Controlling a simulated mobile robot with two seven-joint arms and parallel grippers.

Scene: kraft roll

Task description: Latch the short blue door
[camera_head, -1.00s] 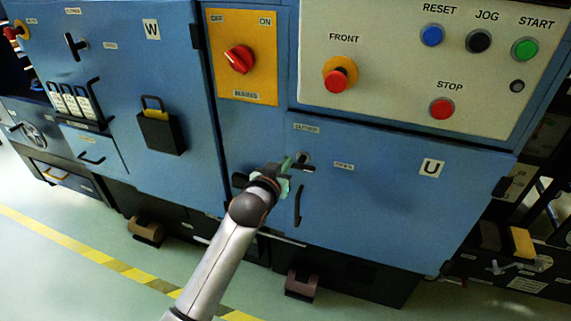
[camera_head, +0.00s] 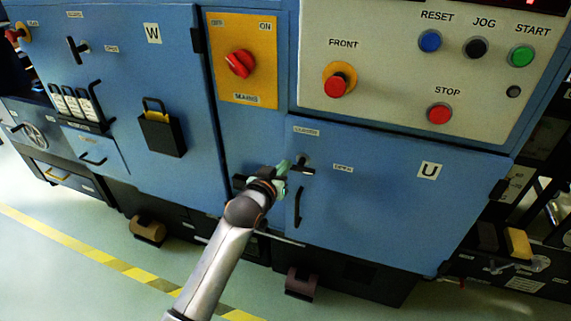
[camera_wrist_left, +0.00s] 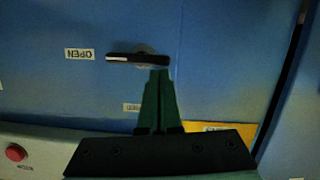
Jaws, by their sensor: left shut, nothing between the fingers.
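The short blue door (camera_head: 380,205), marked U, looks flush with the cabinet front. Its small dark latch handle (camera_head: 304,168) sits at the door's upper left. The handle also shows in the left wrist view (camera_wrist_left: 125,58), lying level, its longer end towards the OPEN label (camera_wrist_left: 80,54). My left gripper (camera_head: 283,168) is shut and empty beside the latch. In the left wrist view its green fingertips (camera_wrist_left: 159,73) are just at the handle's shorter end; I cannot tell whether they touch. My right gripper is not in view.
A dark pull handle (camera_head: 298,207) hangs below the latch. The yellow mains switch plate (camera_head: 262,85) and grey button panel (camera_head: 395,50) are above. A taller blue door marked W (camera_head: 160,70) is at left. Brown pedals (camera_head: 301,284) stand low in front.

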